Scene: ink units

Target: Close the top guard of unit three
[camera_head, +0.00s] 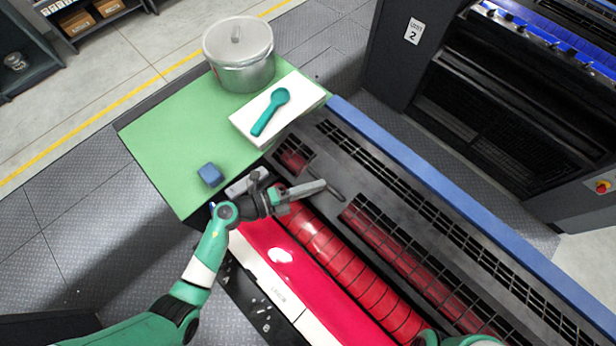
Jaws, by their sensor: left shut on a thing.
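The near press unit has a grey slotted top guard (462,246) running diagonally along its upper side. A long red roller (330,250) lies exposed beside it, above a bright red ink tray. My left gripper (290,192) is at the left end of the roller, over the guard's near edge. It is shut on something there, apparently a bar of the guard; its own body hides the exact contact. The near unit's label is too small to read. A green part of my right arm shows at the bottom edge; its gripper is out of view.
A green table (170,140) adjoins the unit at left, carrying a metal pot (240,70), a white block (300,92) with a teal scoop (270,112) on it, and a blue block (210,175). Another unit labelled 2 (413,32) stands behind, across a narrow aisle.

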